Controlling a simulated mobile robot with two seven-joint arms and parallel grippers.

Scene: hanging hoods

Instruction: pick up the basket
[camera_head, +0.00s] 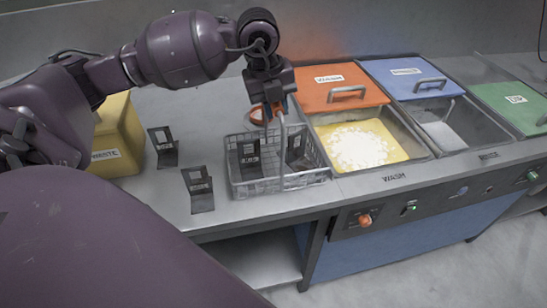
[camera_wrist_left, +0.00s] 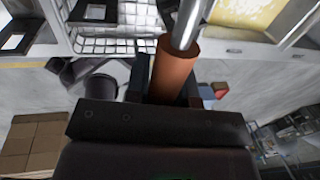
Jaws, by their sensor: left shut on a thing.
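The grey wire basket (camera_head: 258,187) sits at the counter's front edge, left of the wash tank. Two dark brackets stand inside it, one at the left (camera_head: 249,153) and one at the right (camera_head: 298,150). A metal rod rises from the basket to an orange handle grip (camera_head: 258,115). My left gripper (camera_head: 269,97) is above the basket, shut on this handle. In the left wrist view the orange grip (camera_wrist_left: 173,72) lies between the dark fingers, with the basket mesh (camera_wrist_left: 118,46) behind. I cannot tell any gap under the basket. My right gripper is not in view.
A yellow bin (camera_head: 118,140) is at the left. The wash tank (camera_head: 355,145), with an orange lid (camera_head: 328,85), adjoins the basket; a blue-lidded tank (camera_head: 405,75) and a green lid (camera_head: 510,105) are beyond.

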